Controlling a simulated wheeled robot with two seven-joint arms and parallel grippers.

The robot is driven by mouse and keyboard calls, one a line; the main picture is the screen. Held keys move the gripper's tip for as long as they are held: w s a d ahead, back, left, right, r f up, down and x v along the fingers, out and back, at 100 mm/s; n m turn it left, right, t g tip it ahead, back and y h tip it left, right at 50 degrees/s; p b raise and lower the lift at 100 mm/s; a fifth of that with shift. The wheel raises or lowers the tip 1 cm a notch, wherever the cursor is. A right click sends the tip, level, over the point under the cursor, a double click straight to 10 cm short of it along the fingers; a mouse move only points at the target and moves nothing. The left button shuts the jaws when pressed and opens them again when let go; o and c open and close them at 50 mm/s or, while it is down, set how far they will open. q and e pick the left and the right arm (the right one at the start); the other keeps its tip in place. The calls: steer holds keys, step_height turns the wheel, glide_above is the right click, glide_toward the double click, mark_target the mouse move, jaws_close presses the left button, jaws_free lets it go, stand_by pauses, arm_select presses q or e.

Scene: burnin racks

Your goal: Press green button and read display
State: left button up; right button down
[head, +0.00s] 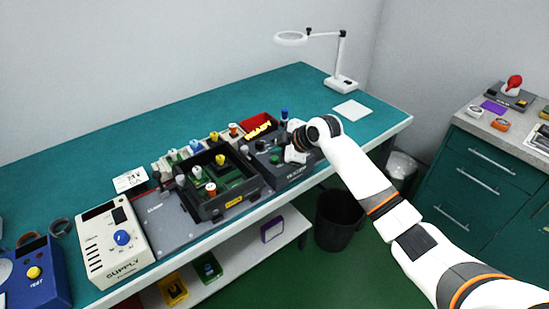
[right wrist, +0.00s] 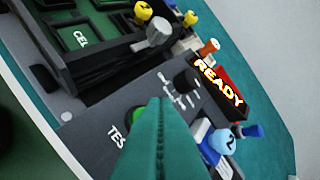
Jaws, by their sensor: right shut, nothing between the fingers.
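The dark tester box (head: 289,174) stands on the green bench, right of the open test fixture. Its display (head: 258,131) shows lit yellow letters; in the right wrist view the display (right wrist: 219,83) reads "READY". The green button (right wrist: 135,118) shows beside the "TES..." lettering, partly hidden behind my fingers. My right gripper (head: 291,153) is over the tester, with its shut, empty fingers in the right wrist view (right wrist: 160,104) pointing at the button area. I cannot tell whether they touch the button. My left gripper is out of view.
The fixture frame (head: 232,204) with yellow and white knobs adjoins the tester on the left. A black rotary knob (right wrist: 186,81) and blue and white pegs are close to my fingers. A white supply box (head: 112,246) stands farther left. A magnifier lamp (head: 342,82) stands behind.

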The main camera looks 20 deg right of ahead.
mark_target(278, 163)
steer(key=shift+f, duration=0.15)
stand_by(0.7)
steer(key=shift+f, duration=0.3)
steer(key=shift+f, duration=0.45)
stand_by(0.8)
steer(key=shift+r+p, duration=0.6)
steer(key=shift+r, duration=0.25)
steer(key=shift+r, duration=0.15)
step_height(278, 163, up, 5)
steer(key=p, duration=0.4)
